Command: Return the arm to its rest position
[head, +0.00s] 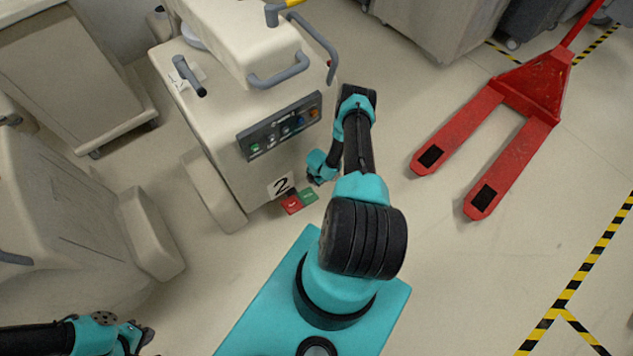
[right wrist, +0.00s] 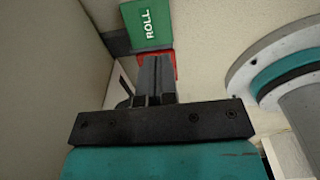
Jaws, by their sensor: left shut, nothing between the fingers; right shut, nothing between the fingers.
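My right arm reaches forward from the teal base in the head view. Its gripper (head: 314,179) hangs low beside the front of the cart marked 2, near a red pedal (head: 291,204) and a green pedal (head: 309,196) on the floor. In the right wrist view the gripper (right wrist: 156,72) has its fingers together and empty. They partly cover the red pedal (right wrist: 171,66); the green pedal (right wrist: 150,22), lettered ROLL, lies beyond. My left gripper (head: 146,336) is at the lower left of the head view, shut and empty, over the floor.
The cream cart (head: 215,130) with grey handles and a button panel (head: 281,127) stands close left of my right arm. Another covered cart (head: 75,215) stands at the left. A red pallet jack (head: 520,90) is at the upper right. Floor between it and my arm is clear.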

